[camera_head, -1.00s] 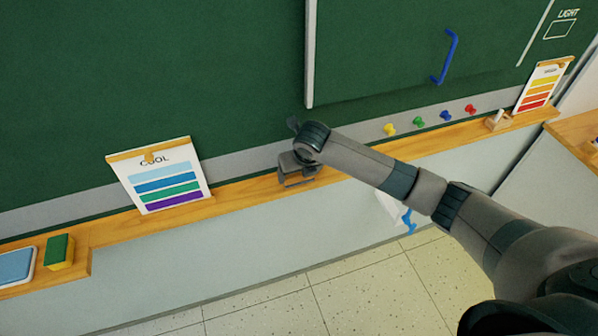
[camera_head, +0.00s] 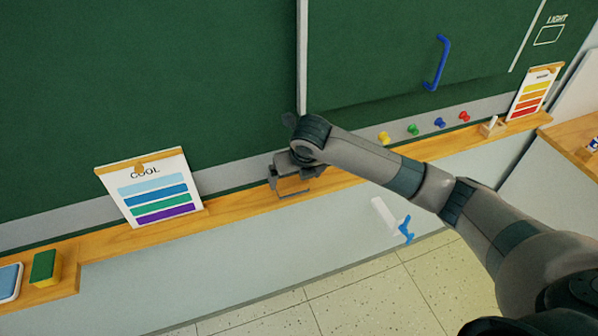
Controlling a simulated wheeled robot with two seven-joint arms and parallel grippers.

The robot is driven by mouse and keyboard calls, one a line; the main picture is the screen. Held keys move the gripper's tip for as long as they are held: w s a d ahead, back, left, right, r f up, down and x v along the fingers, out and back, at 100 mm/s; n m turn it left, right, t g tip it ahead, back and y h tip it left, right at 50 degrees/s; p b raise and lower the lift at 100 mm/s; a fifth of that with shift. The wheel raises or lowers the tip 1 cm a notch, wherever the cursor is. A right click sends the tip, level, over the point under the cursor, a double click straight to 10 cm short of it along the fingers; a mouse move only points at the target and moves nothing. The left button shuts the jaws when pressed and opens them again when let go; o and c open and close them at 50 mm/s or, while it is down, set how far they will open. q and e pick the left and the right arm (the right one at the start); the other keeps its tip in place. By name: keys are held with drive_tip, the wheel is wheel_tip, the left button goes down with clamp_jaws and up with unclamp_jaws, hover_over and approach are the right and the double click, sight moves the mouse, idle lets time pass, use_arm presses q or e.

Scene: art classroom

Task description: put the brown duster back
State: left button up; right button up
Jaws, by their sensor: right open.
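I cannot make out a brown duster in this view. A green-and-yellow duster (camera_head: 45,267) sits on the wooden ledge (camera_head: 235,205) at the lower left. My right gripper (camera_head: 291,188) is over the ledge below the green chalkboard (camera_head: 150,80), its jaws apart and nothing clearly seen between them. The wrist and forearm hide part of the ledge behind them. My left gripper is not in view.
A "COOL" colour card (camera_head: 152,188) stands on the ledge left of my gripper. Several coloured magnets (camera_head: 413,130) and a warm-coloured card (camera_head: 534,92) are to the right. A blue handle (camera_head: 437,63) sticks out from the board. Ledge between card and gripper is clear.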

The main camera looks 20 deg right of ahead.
drive_tip(key=b+v, duration=0.2)
drive_tip(key=v, duration=0.4)
drive_tip(key=shift+r, duration=0.25)
drive_tip(key=shift+s, duration=0.1)
